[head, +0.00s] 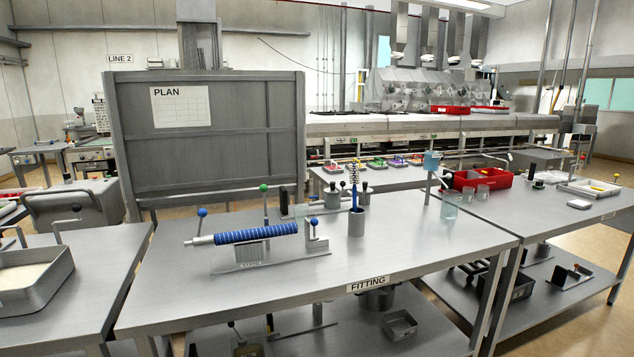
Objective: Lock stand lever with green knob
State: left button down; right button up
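A lever with a green knob (264,187) stands about upright behind a blue ribbed roller (257,233) on the table labelled FITTING. The roller lies across a low grey metal stand (285,252) and has a bare shaft at its left end. A lever with a blue knob (202,212) rises near the roller's left end. Neither of my grippers is in view.
A grey cup (356,222) with a spring-topped blue tool stands right of the stand. A clear beaker (449,207) and a red bin (483,182) are farther right. A grey tray (35,280) is on the left table. The front of the fitting table (400,255) is clear.

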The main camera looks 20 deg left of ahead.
aim_at(264, 188)
jog(key=z, duration=0.2)
jog(key=i, duration=0.8)
jog(key=u, duration=0.75)
jog(key=i, duration=0.5)
jog(key=u, duration=0.55)
